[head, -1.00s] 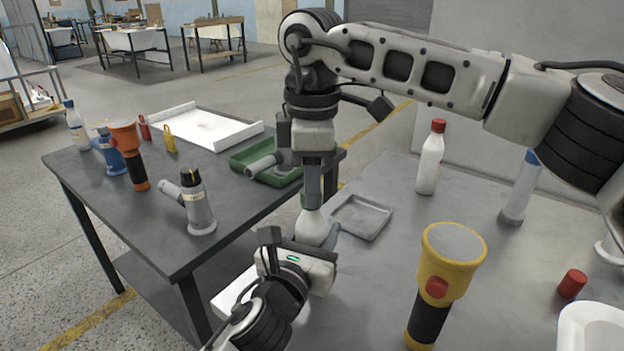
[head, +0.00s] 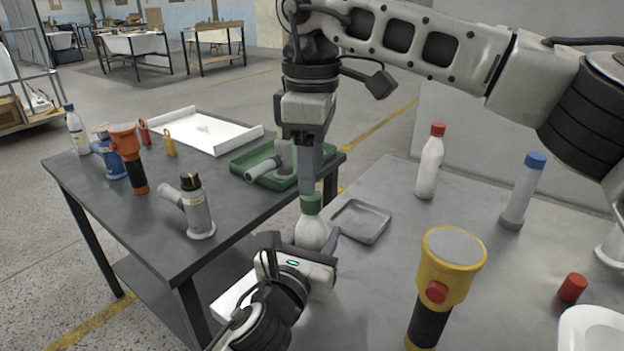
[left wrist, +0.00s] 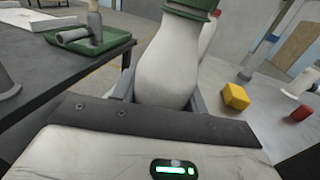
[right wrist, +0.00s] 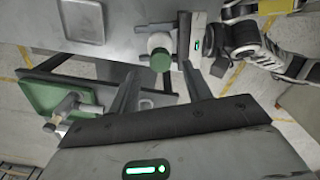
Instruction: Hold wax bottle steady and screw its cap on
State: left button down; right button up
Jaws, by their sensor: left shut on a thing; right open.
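A white bottle (head: 311,234) with a green cap (head: 311,203) on its neck stands upright in my left gripper (head: 310,247). The left gripper is shut around the bottle's body, one finger on each side. In the left wrist view the bottle (left wrist: 168,72) fills the middle, and the cap (left wrist: 195,5) is cut by the top edge. My right gripper (head: 318,184) is open and points down just above the cap. In the right wrist view the cap (right wrist: 160,60) lies between and beyond the fingertips (right wrist: 160,72). I cannot tell how tightly the cap sits.
A grey tray (head: 360,221) lies right of the bottle. A red-capped bottle (head: 429,165), blue-capped bottle (head: 523,190), yellow flashlight (head: 446,275) and red cap (head: 572,288) stand on the near table. The other table holds a green tray (head: 243,167) and several items.

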jog(key=shift+r, duration=0.4)
jog(key=shift+c, duration=0.4)
